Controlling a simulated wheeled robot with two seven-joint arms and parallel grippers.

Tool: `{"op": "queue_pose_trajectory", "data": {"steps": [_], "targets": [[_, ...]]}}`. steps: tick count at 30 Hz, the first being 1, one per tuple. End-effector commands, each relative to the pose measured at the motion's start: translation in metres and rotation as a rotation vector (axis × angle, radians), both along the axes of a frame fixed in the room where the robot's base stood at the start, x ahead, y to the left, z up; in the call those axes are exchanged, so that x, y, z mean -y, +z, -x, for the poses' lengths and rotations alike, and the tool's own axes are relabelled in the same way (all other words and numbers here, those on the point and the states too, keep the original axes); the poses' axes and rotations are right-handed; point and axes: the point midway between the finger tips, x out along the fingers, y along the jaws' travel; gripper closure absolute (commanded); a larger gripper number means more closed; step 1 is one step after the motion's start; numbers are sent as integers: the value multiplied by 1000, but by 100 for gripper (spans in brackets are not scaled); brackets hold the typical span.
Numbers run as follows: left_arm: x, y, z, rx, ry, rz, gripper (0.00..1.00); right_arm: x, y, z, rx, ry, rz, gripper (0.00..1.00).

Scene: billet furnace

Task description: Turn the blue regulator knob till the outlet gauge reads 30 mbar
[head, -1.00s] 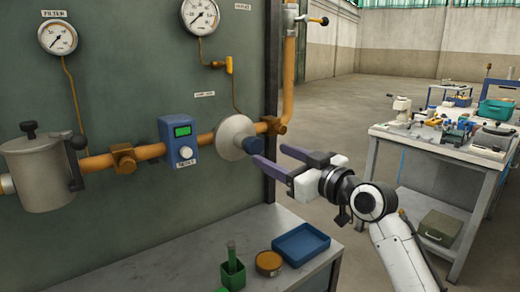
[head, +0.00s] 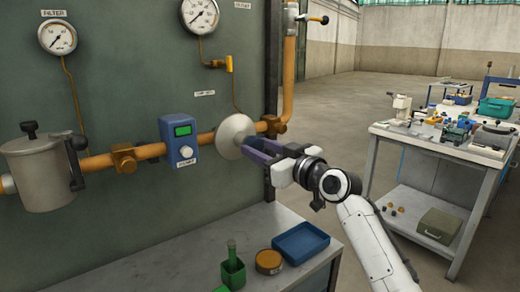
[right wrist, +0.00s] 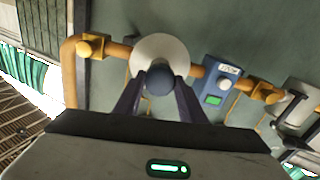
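The regulator is a pale round disc (head: 234,134) on the orange pipe. Its blue knob (right wrist: 159,80) shows in the right wrist view between my finger tips; in the head view my fingers mostly cover it. My right gripper (head: 253,148) is open, with one finger on each side of the knob. I cannot tell whether either finger touches it. The outlet gauge (head: 200,14) is at the top of the panel, cut by the picture edge; its reading is too small to make out. My left gripper is not in view.
A filter gauge (head: 57,37) and a grey filter pot (head: 38,172) are at left. A blue box with a green display (head: 180,140) sits left of the disc. Below are a blue tray (head: 300,240), a round tin (head: 268,261) and a green holder (head: 232,271). A cluttered workbench stands right.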

Motion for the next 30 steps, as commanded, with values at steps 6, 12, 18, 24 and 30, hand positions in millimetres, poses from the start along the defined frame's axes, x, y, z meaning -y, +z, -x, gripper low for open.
{"op": "queue_pose_trajectory", "data": {"steps": [6, 12, 18, 24, 30], "targets": [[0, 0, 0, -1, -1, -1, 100, 0, 0, 0, -3, 0, -3, 86], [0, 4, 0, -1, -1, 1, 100, 0, 0, 0, -32, 0, -41, 86], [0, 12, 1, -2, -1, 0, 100, 0, 0, 0, -104, 1, -137, 86], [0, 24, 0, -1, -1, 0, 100, 0, 1, 0, -210, 1, -280, 86], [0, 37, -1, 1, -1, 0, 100, 0, 1, 0, -321, 0, -435, 86]]}}
